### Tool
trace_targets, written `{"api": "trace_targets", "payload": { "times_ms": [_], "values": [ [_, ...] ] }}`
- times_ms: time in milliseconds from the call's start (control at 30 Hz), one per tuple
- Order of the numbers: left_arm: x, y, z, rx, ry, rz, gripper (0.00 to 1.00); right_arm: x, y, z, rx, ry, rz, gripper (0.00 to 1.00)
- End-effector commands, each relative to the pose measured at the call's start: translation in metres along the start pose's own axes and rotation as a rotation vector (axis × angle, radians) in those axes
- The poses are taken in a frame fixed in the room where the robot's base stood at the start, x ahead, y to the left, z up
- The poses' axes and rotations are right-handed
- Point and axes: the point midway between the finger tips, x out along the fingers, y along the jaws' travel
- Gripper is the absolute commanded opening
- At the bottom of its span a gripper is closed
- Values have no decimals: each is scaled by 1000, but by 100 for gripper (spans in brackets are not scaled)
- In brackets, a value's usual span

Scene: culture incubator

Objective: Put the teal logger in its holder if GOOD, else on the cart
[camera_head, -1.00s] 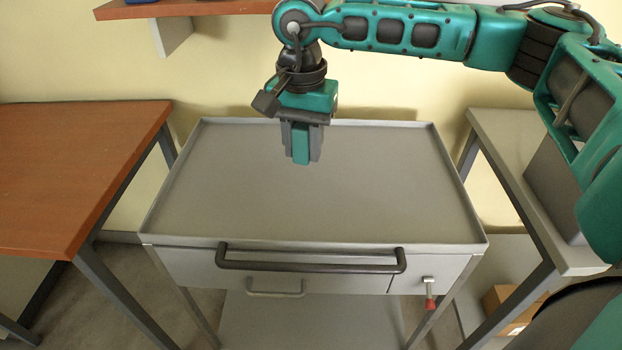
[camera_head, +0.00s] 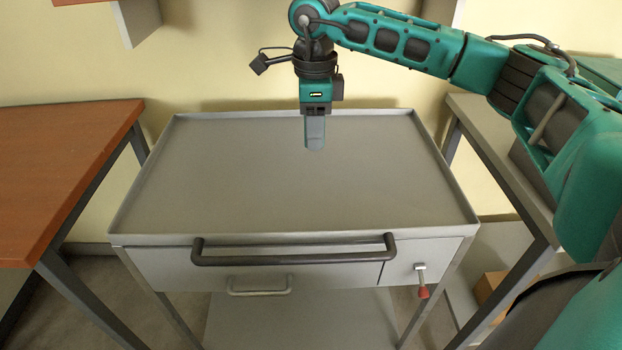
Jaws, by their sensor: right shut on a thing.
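My right gripper (camera_head: 315,144) points straight down over the back middle of the grey cart (camera_head: 250,195). I see its fingers edge-on, and they are shut on the teal logger. The logger itself is hidden behind the near finger now. No readout of the logger is visible, so I cannot tell whether it says GOOD. The cart's top is an empty tray with a low raised rim, and the fingertips appear to be above it. The logger's holder is not in view. My left gripper is not in view.
A brown-topped table (camera_head: 60,150) stands left of the cart, and a grey bench (camera_head: 490,130) stands on the right. The cart's front has a dark handle (camera_head: 290,255) and a red-tipped lever (camera_head: 422,285). A wall shelf (camera_head: 137,18) is at upper left.

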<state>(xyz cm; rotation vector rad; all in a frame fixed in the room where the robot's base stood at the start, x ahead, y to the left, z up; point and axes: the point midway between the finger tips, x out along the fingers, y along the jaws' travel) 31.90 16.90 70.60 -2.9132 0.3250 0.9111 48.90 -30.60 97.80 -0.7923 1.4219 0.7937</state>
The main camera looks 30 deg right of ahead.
Motion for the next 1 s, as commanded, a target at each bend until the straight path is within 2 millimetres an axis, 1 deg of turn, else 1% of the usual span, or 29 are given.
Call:
{"api": "trace_targets", "payload": {
  "times_ms": [33,100,200,467,600,700,800,1000],
  "values": [
    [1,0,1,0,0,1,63,16,1,-1,0,4,2,0],
    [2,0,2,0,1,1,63,33,1,-1,-1,3,3,0],
    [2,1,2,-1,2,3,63,50,0,0,-1,1,1,0],
    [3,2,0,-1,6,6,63,75,0,0,-2,1,2,0],
    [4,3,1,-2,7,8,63,101,1,0,-3,2,2,0],
    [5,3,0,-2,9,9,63,115,0,0,-3,1,1,0],
    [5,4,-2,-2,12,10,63,121,0,0,-3,-1,0,0],
    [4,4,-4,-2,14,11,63,121,0,0,-3,-1,-1,0]
  ]
}}
